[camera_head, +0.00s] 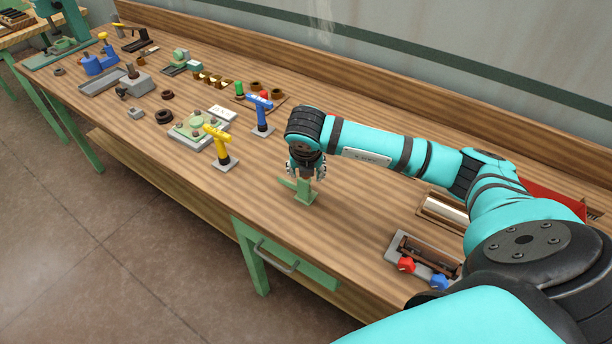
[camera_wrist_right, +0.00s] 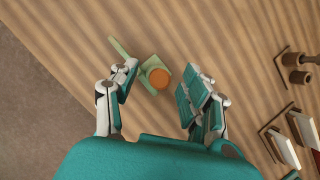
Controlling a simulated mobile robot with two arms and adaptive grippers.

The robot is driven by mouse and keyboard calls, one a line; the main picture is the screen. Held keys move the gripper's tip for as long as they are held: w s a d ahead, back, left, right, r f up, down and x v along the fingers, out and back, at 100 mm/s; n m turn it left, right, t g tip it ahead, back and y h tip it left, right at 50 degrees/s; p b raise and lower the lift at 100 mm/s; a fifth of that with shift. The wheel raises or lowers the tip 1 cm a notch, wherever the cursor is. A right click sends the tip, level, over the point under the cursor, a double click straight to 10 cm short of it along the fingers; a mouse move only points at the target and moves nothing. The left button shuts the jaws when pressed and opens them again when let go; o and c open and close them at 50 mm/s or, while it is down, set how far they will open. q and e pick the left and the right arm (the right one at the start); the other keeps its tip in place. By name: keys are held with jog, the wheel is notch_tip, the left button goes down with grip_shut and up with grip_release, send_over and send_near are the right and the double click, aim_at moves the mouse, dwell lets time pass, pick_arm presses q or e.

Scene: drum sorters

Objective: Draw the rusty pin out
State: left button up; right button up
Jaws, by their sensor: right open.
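A green stand (camera_head: 305,196) with a side lever stands on the workbench, below my right gripper (camera_head: 306,172) in the head view. In the right wrist view, a round orange-brown end, which looks like the rusty pin (camera_wrist_right: 158,78), sits in the middle of the green stand (camera_wrist_right: 146,64). My right gripper (camera_wrist_right: 160,82) is open, with one finger on each side of the pin end. I cannot tell how far above it the fingertips are. The pin is hidden in the head view. My left gripper is not in view.
The workbench (camera_head: 350,235) is bare around the stand. A yellow-topped stand (camera_head: 219,145) and a blue-topped stand (camera_head: 261,114) are to the left. A grey holder (camera_head: 425,262) with red and blue knobs is at the right. A drawer handle (camera_head: 275,256) juts out in front.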

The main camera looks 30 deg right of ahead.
grip_shut()
jog(key=shift+r, duration=0.1)
notch_tip(320, 180, up, 9)
jog(key=shift+f+b, duration=0.1)
jog(key=shift+b, duration=1.15)
jog(key=shift+r, duration=0.6)
